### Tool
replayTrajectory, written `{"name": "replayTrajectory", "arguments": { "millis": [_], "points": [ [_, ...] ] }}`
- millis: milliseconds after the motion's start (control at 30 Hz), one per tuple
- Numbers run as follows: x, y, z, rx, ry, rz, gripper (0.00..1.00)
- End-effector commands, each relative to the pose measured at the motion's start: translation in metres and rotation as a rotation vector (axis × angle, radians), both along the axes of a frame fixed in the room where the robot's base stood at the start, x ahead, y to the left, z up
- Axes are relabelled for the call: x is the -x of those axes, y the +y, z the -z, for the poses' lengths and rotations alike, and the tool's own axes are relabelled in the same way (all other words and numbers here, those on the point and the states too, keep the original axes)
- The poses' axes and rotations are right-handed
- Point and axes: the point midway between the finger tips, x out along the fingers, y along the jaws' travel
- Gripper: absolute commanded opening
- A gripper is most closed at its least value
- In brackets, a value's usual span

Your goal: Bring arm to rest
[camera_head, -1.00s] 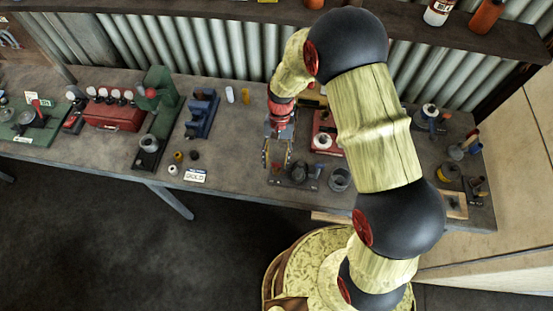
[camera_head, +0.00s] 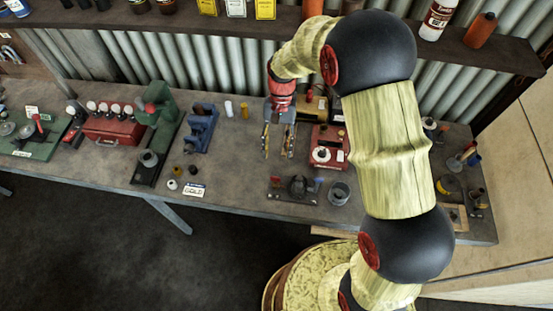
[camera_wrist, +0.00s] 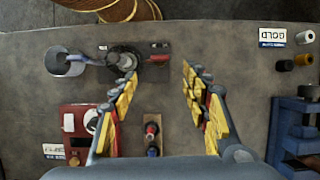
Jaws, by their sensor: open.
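My gripper (camera_head: 277,152) hangs above the workbench (camera_head: 235,177) in the head view, fingers pointing down. In the wrist view my gripper (camera_wrist: 158,68) shows two yellow-padded fingers spread wide with nothing between them. My arm arches up from the right side of the head view. It hides part of the bench's right end.
A red box-like device (camera_head: 328,148) stands right of the gripper. A dark fixture (camera_head: 297,186) and a grey cup (camera_head: 339,193) lie near the front edge. A blue vise-like tool (camera_head: 200,128) and green press (camera_head: 158,130) stand left. A shelf (camera_head: 190,22) runs behind.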

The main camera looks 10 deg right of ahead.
Motion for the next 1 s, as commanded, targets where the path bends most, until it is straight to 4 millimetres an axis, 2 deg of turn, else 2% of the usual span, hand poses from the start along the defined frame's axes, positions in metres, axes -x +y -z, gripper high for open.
{"name": "replayTrajectory", "arguments": {
  "millis": [233, 833, 933, 1000],
  "points": [
    [-0.004, -0.001, -0.01, 0.001, 0.001, 0.0, 0.47],
    [-0.007, -0.002, -0.008, -0.014, -0.02, -0.041, 0.47],
    [0.012, -0.011, 0.004, -0.013, -0.008, -0.101, 0.47],
    [0.024, -0.017, -0.003, -0.016, -0.027, -0.14, 0.47]
  ]
}}
